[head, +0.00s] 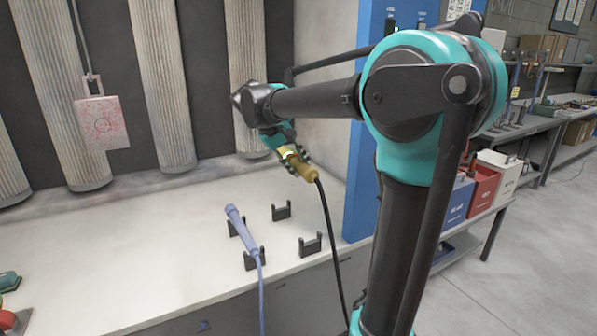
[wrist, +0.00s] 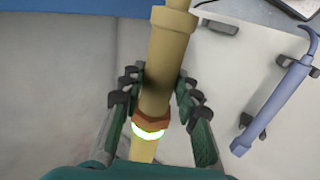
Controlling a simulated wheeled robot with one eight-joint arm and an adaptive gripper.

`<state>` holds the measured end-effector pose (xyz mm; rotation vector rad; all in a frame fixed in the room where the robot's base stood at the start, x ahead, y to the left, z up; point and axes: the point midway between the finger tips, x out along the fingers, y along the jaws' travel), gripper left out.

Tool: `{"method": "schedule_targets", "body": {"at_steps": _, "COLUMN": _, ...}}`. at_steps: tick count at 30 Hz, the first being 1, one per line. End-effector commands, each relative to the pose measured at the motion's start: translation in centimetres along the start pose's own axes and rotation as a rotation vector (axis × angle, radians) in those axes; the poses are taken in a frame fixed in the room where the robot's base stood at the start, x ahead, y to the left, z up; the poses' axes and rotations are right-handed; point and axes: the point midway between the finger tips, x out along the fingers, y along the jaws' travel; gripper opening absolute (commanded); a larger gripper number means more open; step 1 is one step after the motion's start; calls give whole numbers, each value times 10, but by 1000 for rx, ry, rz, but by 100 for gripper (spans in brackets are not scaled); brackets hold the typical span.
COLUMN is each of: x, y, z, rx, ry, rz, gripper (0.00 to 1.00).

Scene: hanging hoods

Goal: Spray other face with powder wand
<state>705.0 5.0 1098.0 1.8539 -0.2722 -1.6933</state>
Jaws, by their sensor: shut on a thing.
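My gripper (head: 291,153) is shut on a tan-yellow wand (head: 302,170) with a black cable, held above the right side of the bench. In the wrist view the wand (wrist: 172,45) runs between both fingers and has a brown collar and a glowing green ring. A pale hood panel (head: 102,123) hangs by a hook at the left, well apart from my gripper. The face towards me is speckled red; its other face is hidden. A blue-violet wand (head: 240,230) rests in black cradles, and also shows in the wrist view (wrist: 275,105).
Two empty black cradles (head: 310,244) stand right of the blue-violet wand. Pleated filter columns (head: 162,80) line the back wall. A blue post (head: 362,165) stands right of the bench. The bench top (head: 120,240) is clear below the panel.

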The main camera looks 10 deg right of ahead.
Motion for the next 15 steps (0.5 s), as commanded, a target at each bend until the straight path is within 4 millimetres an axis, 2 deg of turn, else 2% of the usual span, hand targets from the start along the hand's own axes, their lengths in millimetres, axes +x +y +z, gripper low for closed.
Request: {"method": "schedule_targets", "body": {"at_steps": 15, "x": -22, "y": 15, "z": 0, "rx": 0, "ry": 0, "rz": 1, "gripper": 0}}
